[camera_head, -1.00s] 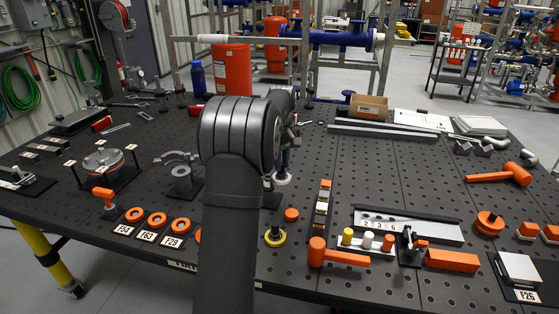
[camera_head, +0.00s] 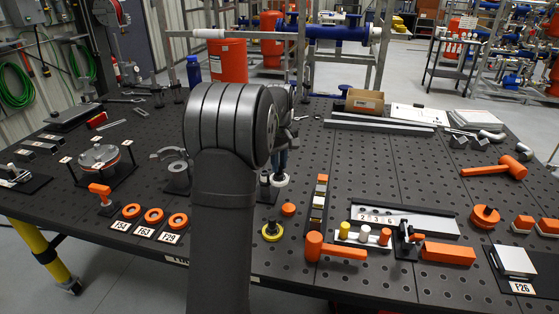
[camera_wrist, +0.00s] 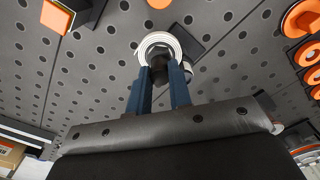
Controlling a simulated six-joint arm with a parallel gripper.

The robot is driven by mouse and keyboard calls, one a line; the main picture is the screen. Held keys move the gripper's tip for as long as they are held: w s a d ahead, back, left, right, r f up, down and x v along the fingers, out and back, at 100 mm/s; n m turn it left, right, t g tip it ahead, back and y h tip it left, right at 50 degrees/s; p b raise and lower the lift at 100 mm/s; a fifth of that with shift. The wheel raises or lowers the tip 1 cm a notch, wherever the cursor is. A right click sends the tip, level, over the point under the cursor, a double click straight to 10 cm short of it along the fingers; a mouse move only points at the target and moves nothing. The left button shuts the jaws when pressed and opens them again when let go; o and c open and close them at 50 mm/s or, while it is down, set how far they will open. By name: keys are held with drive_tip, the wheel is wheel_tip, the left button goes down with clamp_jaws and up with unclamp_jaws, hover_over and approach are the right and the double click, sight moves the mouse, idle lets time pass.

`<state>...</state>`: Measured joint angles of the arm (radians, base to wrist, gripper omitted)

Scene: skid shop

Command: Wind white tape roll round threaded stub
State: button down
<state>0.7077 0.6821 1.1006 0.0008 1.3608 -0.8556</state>
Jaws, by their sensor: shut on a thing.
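The white tape roll (camera_wrist: 158,40) is a white ring with a dark hub (camera_wrist: 160,68) in its middle. In the wrist view the two blue fingers of my gripper (camera_wrist: 160,78) are closed on either side of that hub. In the head view the roll (camera_head: 280,181) shows just below my gripper (camera_head: 281,162), behind my arm. A dark stand (camera_head: 267,190), which may carry the threaded stub, is close to the roll's left. Its dark base (camera_wrist: 190,48) is beside the roll in the wrist view. I cannot make out threads, nor whether roll and stub touch.
An orange mallet (camera_head: 335,249) and a numbered rack (camera_head: 400,220) are to the right. Orange rings (camera_head: 153,216) lie left of my arm. The perforated table (camera_head: 420,160) is open at middle right.

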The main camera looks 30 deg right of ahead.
drive_tip(key=shift+s+a, duration=0.15)
drive_tip(key=shift+s+a, duration=0.4)
drive_tip(key=shift+a, duration=0.35)
drive_tip(key=shift+s+a, duration=0.1)
drive_tip(key=shift+a, duration=0.85)
drive_tip(key=shift+a, duration=0.1)
drive_tip(key=shift+w+a, duration=0.25)
drive_tip(key=shift+a, duration=0.5)
